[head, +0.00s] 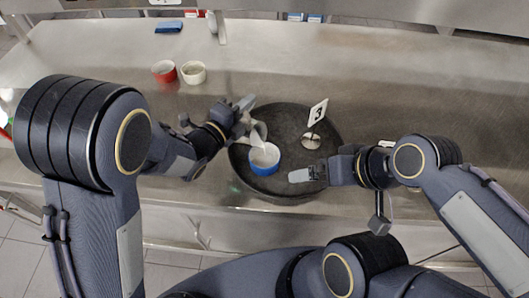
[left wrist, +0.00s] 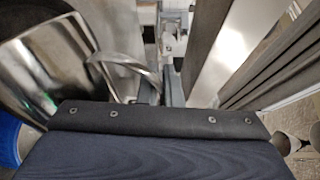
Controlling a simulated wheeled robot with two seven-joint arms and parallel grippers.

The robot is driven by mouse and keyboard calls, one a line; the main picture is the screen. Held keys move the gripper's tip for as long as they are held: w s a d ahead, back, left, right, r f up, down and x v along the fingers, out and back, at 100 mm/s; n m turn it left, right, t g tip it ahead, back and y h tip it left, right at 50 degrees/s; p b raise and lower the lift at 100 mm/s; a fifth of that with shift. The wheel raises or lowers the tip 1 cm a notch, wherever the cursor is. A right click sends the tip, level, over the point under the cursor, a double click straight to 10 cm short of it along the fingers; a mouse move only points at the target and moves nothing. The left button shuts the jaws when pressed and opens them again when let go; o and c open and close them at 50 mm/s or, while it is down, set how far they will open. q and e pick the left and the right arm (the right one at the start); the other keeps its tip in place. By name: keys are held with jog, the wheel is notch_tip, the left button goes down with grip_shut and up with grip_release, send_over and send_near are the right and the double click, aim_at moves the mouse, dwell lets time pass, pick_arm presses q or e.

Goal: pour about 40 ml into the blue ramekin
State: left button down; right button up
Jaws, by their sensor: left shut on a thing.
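The blue ramekin (head: 264,170) stands upright on a dark round tray (head: 290,112); its inside looks white. My left gripper (head: 243,112) is shut on the handle of a steel jug (head: 257,133), which is tilted with its mouth towards the ramekin. A pale streak shows between jug and ramekin; I cannot tell surely whether it is liquid flowing. The left wrist view shows the jug (left wrist: 40,70) large at left and a blue edge of the ramekin (left wrist: 8,138). My right gripper (head: 306,174) is over the tray's right front part, right of the ramekin; its jaw gap is unclear.
A number 3 sign (head: 317,112) on a metal foot stands on the tray, right of the jug. A red ramekin (head: 163,71) and a white ramekin (head: 194,73) stand at the back left. A blue sponge-like block (head: 169,27) lies farther back. The steel counter (head: 410,80) is clear at the right.

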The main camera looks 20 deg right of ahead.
pick_arm(q)
jog(key=shift+s+d+r+m+b, duration=0.2)
jog(key=shift+d+m+b, duration=0.05)
jog(key=shift+m+b, duration=0.25)
dwell(1.7)
jog(key=shift+w+a+r+n+p, duration=0.15)
jog(key=shift+w+a+n+p, duration=0.25)
jog(key=shift+p, duration=0.6)
jog(key=w+n+b, duration=0.1)
jog(key=b, duration=0.1)
jog(key=w+a+f+n+b, duration=0.1)
jog(key=n, duration=0.1)
jog(key=shift+a+b, duration=0.2)
jog(key=shift+b, duration=0.2)
jog(key=shift+s+r+p, duration=0.1)
jog(key=shift+r+p, duration=0.15)
jog(key=shift+p, duration=0.05)
jog(key=shift+s+d, duration=0.1)
jog(key=shift+d, duration=0.05)
